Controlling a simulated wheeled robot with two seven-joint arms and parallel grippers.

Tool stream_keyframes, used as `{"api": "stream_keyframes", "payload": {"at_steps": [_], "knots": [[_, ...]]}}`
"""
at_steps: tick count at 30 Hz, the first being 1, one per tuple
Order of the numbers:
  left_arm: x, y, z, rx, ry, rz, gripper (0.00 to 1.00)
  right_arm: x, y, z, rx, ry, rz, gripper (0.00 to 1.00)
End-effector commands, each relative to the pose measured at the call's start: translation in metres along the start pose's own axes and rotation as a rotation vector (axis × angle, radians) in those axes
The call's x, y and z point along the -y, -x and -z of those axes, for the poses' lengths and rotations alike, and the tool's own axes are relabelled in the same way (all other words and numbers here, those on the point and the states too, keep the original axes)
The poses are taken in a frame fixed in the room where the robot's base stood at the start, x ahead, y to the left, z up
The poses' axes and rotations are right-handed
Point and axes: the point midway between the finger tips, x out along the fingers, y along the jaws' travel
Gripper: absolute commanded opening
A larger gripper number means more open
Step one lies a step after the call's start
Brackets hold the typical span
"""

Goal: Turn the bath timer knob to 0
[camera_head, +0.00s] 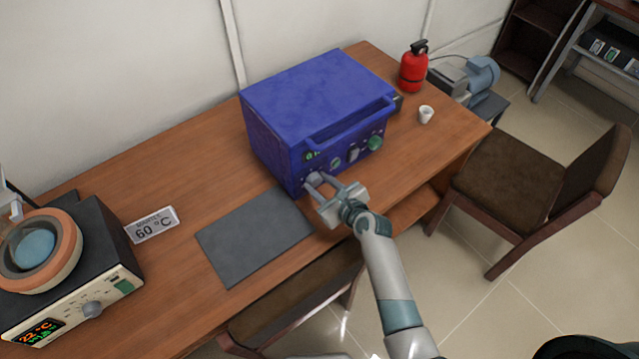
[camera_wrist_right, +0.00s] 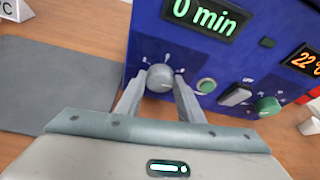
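A blue box-shaped device (camera_head: 310,95) stands on the table. In the right wrist view its display (camera_wrist_right: 205,14) reads 0 min, and a round grey knob (camera_wrist_right: 160,78) is below it. My right gripper (camera_head: 318,181) is at the lower left of the device's front. In the right wrist view its two fingers (camera_wrist_right: 160,88) stand apart on either side of the grey knob; whether they touch it is hard to tell. An orange-rimmed bath (camera_head: 40,250) on a dark base with a grey knob (camera_head: 92,309) is at the left.
A 60 °C sign (camera_head: 152,225) stands by the bath. A white cup (camera_head: 426,114) and red extinguisher (camera_head: 413,68) are at the right. Chairs (camera_head: 515,185) stand by the table.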

Motion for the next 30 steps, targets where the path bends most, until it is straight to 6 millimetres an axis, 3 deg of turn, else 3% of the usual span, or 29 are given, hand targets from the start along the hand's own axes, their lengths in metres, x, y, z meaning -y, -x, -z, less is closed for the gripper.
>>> {"api": "stream_keyframes", "payload": {"at_steps": [1,2,17,23,30], "knots": [[0.0,0.0,0.0,0.0,0.0,0.0,0.53,-0.001,0.0,0.0,0.0,-0.001,-0.001,0.46],[0.0,0.0,0.0,0.0,0.0,0.0,0.53,-0.001,0.0,0.0,0.0,-0.001,-0.001,0.53],[0.0,-0.001,0.0,0.0,0.0,0.0,0.53,0.0,0.006,0.001,0.0,-0.001,0.0,0.53],[0.0,-0.003,-0.001,0.0,0.0,0.0,0.53,0.0,0.025,0.001,0.0,-0.001,0.001,0.53],[0.0,-0.008,-0.001,0.001,0.0,0.0,0.53,0.0,0.063,0.002,0.0,-0.001,0.001,0.53]]}}
